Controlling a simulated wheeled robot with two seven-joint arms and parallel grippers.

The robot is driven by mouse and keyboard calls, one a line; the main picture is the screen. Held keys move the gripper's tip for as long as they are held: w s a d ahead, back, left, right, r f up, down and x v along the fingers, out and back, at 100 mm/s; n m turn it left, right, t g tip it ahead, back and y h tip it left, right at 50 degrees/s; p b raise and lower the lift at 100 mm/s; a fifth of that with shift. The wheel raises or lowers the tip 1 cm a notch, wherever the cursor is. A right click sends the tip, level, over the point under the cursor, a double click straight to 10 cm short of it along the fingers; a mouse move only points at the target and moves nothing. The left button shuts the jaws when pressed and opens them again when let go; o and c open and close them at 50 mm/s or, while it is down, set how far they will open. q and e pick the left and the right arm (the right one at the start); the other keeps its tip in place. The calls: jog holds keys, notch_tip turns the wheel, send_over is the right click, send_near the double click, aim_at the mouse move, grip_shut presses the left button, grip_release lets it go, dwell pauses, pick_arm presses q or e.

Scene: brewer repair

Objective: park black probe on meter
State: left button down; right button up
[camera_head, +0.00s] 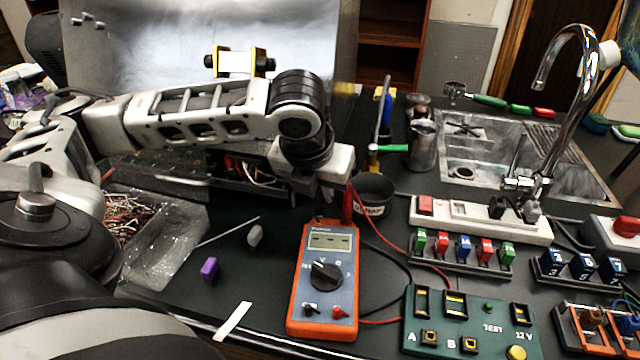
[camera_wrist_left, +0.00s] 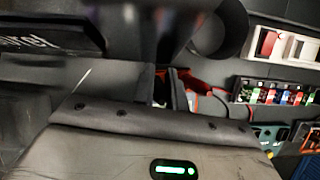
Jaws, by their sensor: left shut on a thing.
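The orange multimeter (camera_head: 325,275) lies on the dark bench, with a grey display, a dial and black and red plugs at its lower end. My left gripper (camera_head: 338,200) points down at the meter's upper right edge, shut on what seems to be the black probe, which is mostly hidden. A dark red upright piece, apparently the red probe (camera_head: 347,206), shows beside the fingers. In the left wrist view the fingertips (camera_wrist_left: 170,88) are partly hidden behind the gripper body, with dark and red parts between them. Whether the probe touches the meter is unclear. My right gripper is out of view.
A black cup (camera_head: 374,192) stands just behind the gripper. Black and red leads curve right of the meter. A green test board (camera_head: 470,325), a fuse rack (camera_head: 462,252) and a power strip (camera_head: 480,220) crowd the right. A purple piece (camera_head: 209,268) lies left.

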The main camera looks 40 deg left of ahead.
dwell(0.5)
pick_arm(q)
jog(key=shift+f, duration=0.1)
jog(key=shift+f+p, duration=0.15)
jog(key=shift+p, duration=0.25)
jog(key=shift+f, duration=0.1)
dwell(0.4)
jog(key=shift+f+p, duration=0.25)
jog(key=shift+p, duration=0.2)
jog(key=shift+p, duration=0.6)
dwell(0.5)
